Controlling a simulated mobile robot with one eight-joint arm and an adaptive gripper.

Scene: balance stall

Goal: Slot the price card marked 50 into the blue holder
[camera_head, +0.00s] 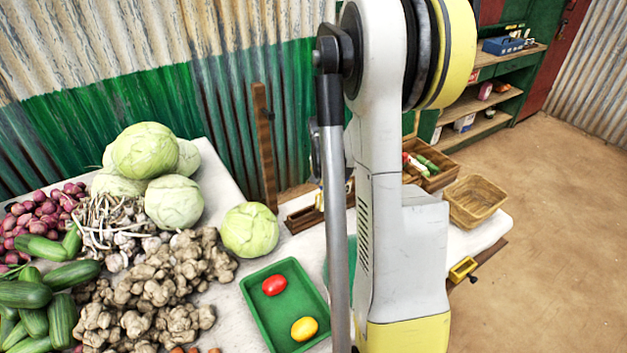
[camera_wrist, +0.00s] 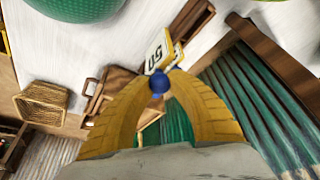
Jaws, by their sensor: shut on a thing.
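In the wrist view, my gripper (camera_wrist: 157,90) has its two yellow fingers closed around a small blue knob-like piece (camera_wrist: 157,80). A white price card marked 50 (camera_wrist: 157,49), with a yellow edge, shows just beyond the fingertips, tilted in the picture. The blue piece seems joined to the card's near end. Another yellow-edged piece (camera_wrist: 177,55) shows right beside the card; I cannot tell whether it is separate. I cannot make out the blue holder for certain in either view.
A green tray (camera_head: 254,311) holds a red and a yellow tomato. Vegetables, including cabbages (camera_head: 145,150) and ginger, crowd the table's left. A wooden basket (camera_head: 477,201) and a yellow holder (camera_head: 462,269) are at the right. A green round thing (camera_wrist: 75,5) shows in the wrist view.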

